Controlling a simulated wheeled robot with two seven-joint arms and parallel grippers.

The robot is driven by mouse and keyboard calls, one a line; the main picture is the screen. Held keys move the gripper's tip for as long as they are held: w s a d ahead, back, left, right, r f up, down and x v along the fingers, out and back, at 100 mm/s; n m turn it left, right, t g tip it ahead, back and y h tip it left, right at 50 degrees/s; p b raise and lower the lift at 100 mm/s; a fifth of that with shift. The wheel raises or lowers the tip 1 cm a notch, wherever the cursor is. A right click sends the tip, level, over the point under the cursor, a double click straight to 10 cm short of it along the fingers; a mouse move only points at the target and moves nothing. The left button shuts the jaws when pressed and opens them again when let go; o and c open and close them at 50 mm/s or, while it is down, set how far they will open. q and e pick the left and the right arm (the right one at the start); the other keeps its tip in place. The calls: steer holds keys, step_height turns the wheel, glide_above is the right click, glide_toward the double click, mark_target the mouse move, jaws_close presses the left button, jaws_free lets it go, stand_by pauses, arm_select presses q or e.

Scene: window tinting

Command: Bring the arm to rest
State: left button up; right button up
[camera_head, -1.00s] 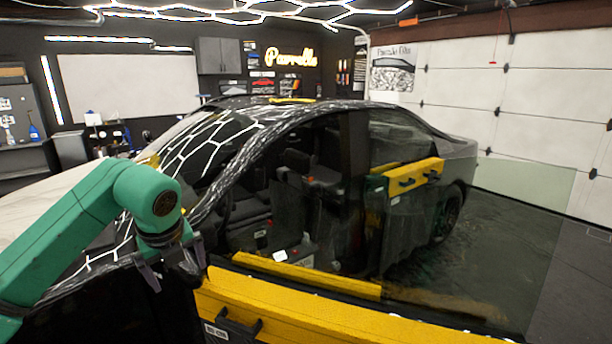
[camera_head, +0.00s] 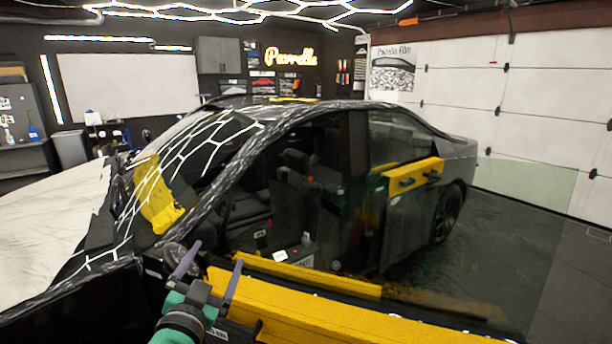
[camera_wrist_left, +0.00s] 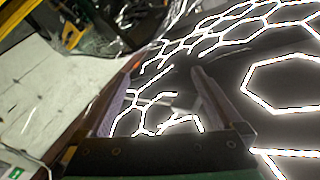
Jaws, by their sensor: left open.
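My left gripper (camera_head: 210,268) is low in the head view, in front of the car's open door area, with its two fingers spread and nothing between them. The green arm behind it shows only as a small piece at the bottom edge. In the left wrist view the two fingers (camera_wrist_left: 160,105) are apart and empty, with a dark surface and bright hexagonal light lines beyond them. My right gripper is in neither view.
A dark car (camera_head: 285,120) fills the middle. A yellow-topped door panel (camera_head: 350,318) lies close to my left gripper. A yellow piece (camera_head: 160,205) shows at the windshield. A white cover (camera_head: 50,210) lies over the hood. Floor at the right (camera_head: 500,240) is clear.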

arm_select(q)
steer(key=s+a+f+n+g+y, duration=0.1)
steer(key=s+a+f+n+g, duration=0.2)
steer(key=f, duration=0.6)
steer(key=s+a+f+n+g+y, duration=0.1)
steer(key=s+a+f+g, duration=0.3)
steer(key=f, duration=0.5)
steer(key=s+d+f+g+h, duration=0.1)
steer(key=s+f+g, duration=0.3)
steer(key=s+f, duration=0.3)
steer(key=s+d+f+g, duration=0.1)
steer(key=s+f+g, duration=0.3)
steer(key=s, duration=0.5)
step_height(320, 180, down, 26)
steer(key=s+g+b, duration=0.2)
steer(key=s+b, duration=0.1)
steer(key=s+a+f+b, duration=0.2)
steer(key=s+a+f, duration=0.1)
steer(key=s+f, duration=1.2)
steer(key=shift+s+f+g, duration=0.4)
steer(key=shift+f, duration=0.05)
